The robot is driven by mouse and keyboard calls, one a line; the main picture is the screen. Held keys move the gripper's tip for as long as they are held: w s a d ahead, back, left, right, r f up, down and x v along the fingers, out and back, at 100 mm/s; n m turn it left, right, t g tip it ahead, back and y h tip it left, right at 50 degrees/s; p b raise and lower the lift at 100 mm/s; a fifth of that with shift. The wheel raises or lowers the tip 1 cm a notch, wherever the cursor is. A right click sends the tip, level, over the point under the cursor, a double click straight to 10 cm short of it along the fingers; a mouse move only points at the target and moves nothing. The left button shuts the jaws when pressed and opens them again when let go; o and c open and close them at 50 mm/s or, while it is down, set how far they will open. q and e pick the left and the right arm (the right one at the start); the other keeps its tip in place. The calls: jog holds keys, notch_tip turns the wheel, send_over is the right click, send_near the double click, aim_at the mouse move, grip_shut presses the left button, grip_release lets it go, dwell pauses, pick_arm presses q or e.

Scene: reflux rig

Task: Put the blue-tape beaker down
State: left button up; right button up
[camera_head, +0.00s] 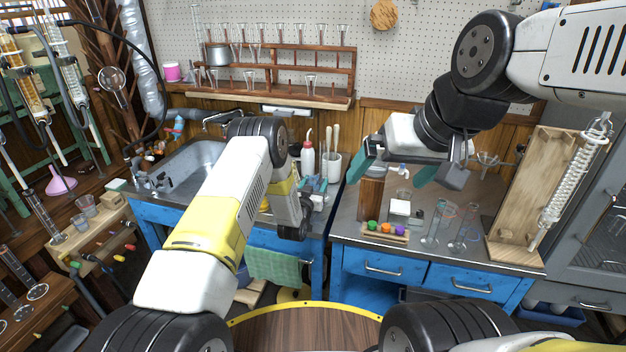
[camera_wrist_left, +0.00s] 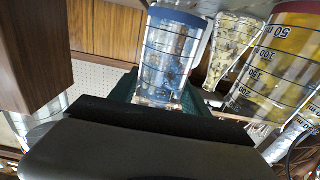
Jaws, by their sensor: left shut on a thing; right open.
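My left gripper (camera_head: 314,188) is over the blue bench near the sink's right side, mostly hidden behind its own wrist. In the left wrist view, a clear beaker with a blue band (camera_wrist_left: 173,52) and dark graduation lines sits at the green finger pads, and my left gripper (camera_wrist_left: 155,92) is shut on it. In the head view the beaker is mostly hidden by the arm, so I cannot tell whether its base touches the bench. My right gripper (camera_head: 397,166) is open and empty, its green pads wide apart above the right bench.
Near the left gripper stand a white wash bottle (camera_head: 307,160) and a white cup with pestles (camera_head: 331,166). A beaker with yellow contents (camera_wrist_left: 275,65) and a flask (camera_wrist_left: 233,48) are close by. A wooden block (camera_head: 371,197) and stoppers tray (camera_head: 386,232) stand under the right gripper.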

pick_arm(q)
jog(key=shift+f, duration=1.25)
jog(key=shift+f, duration=0.2)
jog(key=o, duration=1.6)
jog(key=shift+r, duration=0.1)
